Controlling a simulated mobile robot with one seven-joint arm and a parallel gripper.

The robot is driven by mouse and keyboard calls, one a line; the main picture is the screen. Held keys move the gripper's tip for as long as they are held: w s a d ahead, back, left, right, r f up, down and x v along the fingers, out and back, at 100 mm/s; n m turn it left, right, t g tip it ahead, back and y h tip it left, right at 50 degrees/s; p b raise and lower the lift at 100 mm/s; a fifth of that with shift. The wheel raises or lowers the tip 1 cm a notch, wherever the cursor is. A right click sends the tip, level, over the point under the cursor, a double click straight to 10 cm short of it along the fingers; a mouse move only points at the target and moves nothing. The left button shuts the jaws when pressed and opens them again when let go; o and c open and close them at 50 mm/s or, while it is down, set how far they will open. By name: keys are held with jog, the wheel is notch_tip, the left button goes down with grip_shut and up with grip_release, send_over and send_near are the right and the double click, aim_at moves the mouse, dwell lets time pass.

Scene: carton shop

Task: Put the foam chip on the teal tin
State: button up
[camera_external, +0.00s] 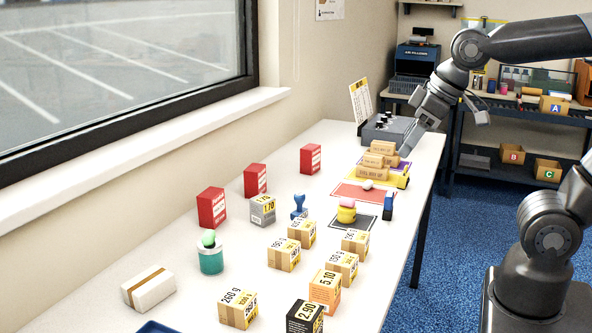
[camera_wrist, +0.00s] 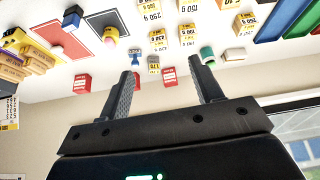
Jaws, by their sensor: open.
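The teal tin (camera_external: 211,262) stands on the white table at the near left, with a rounded green piece (camera_external: 208,238) on top. The tin also shows in the wrist view (camera_wrist: 207,56). A small pale lump (camera_external: 367,184), possibly the foam chip, lies on the red mat (camera_external: 350,193). A pink rounded piece (camera_external: 347,202) sits on a yellow tin (camera_external: 346,215) on the dark mat. I cannot tell for sure which piece is the foam chip. My gripper (camera_wrist: 160,78) is open and empty, raised above the table's far end, away from the tins.
Several small cartons (camera_external: 284,254) stand around the table's middle and near end. Red boxes (camera_external: 212,207) line the wall side. A blue stamp (camera_external: 299,206) stands near the dark mat.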

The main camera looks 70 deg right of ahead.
jog(key=s+d+f, duration=0.1)
jog(key=s+f, duration=0.1)
jog(key=s, duration=0.3)
jog(key=shift+s+d+f+m, duration=0.15)
jog(key=shift+s+f+m, duration=0.05)
jog(key=shift+s+m, duration=0.2)
